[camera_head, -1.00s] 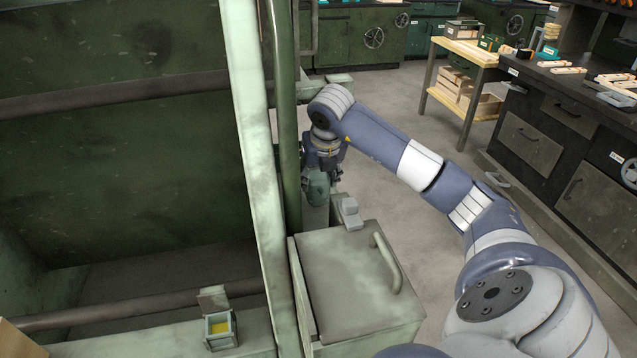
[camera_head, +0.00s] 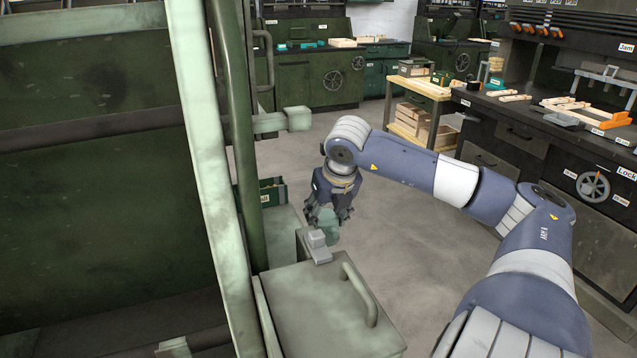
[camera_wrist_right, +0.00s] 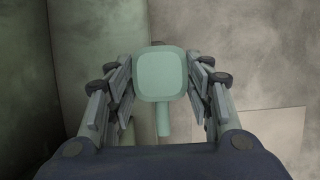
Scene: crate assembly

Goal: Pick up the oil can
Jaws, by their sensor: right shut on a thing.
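The oil can (camera_head: 328,227) is pale green and hangs below my right gripper (camera_head: 325,213) in the head view, just behind the lidded metal box. In the right wrist view the oil can (camera_wrist_right: 161,76) shows as a rounded square end with a narrow part pointing down the picture. The fingers of my right gripper (camera_wrist_right: 160,88) are on both sides of it, shut on it. My left gripper is not in view.
A green metal box (camera_head: 318,305) with a handle stands in front of the gripper, a grey latch piece (camera_head: 317,247) at its back edge. A green post (camera_head: 236,140) rises close on the left. A small green bin (camera_head: 271,192) is behind. Open floor (camera_head: 400,260) lies to the right.

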